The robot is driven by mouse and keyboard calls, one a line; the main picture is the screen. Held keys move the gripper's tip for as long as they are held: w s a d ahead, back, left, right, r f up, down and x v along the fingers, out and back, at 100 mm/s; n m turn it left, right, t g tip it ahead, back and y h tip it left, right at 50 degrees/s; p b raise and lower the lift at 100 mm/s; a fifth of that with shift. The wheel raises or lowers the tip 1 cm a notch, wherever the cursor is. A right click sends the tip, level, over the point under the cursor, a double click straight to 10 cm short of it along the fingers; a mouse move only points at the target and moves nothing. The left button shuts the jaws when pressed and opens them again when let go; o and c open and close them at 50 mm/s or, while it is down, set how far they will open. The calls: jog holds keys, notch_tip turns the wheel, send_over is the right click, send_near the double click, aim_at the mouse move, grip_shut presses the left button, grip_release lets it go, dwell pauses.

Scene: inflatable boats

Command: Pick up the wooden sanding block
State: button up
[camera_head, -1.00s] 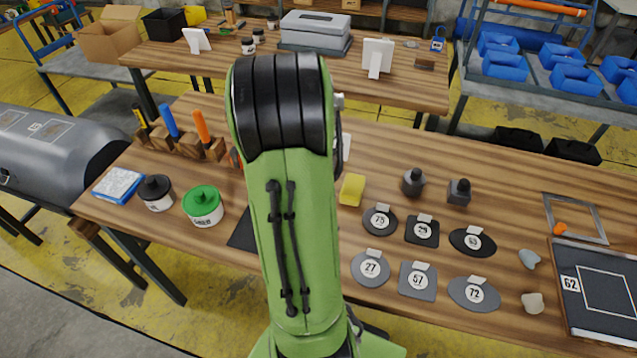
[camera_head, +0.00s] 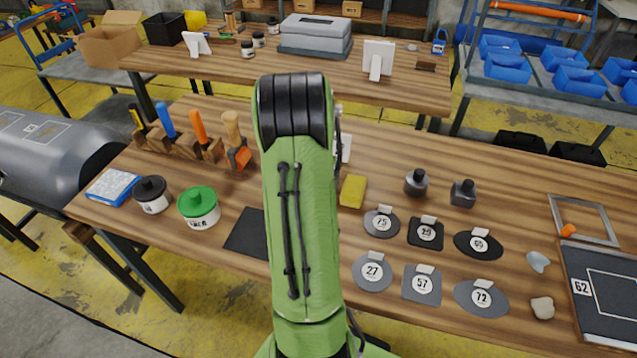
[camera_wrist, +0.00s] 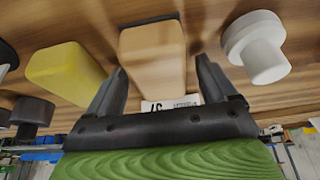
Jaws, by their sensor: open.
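The wooden sanding block (camera_wrist: 152,58) shows in the wrist view as a tan, rounded block with a dark edge along its top side. My gripper (camera_wrist: 162,72) is open, with one dark finger to the left and one to the right of the block's near end. Whether either finger touches it, I cannot tell. In the head view my green arm hides the block and my gripper.
A yellow block (camera_wrist: 68,72) lies left of the sanding block; it also shows in the head view (camera_head: 352,191). A white knobbed cylinder (camera_wrist: 258,48) is close on the right. A small label (camera_wrist: 170,104) is behind the sanding block. Numbered discs (camera_head: 381,223) lie on the workbench.

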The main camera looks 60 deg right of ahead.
jog(key=shift+f, duration=0.25)
dwell(0.3)
jog(key=c, duration=1.1)
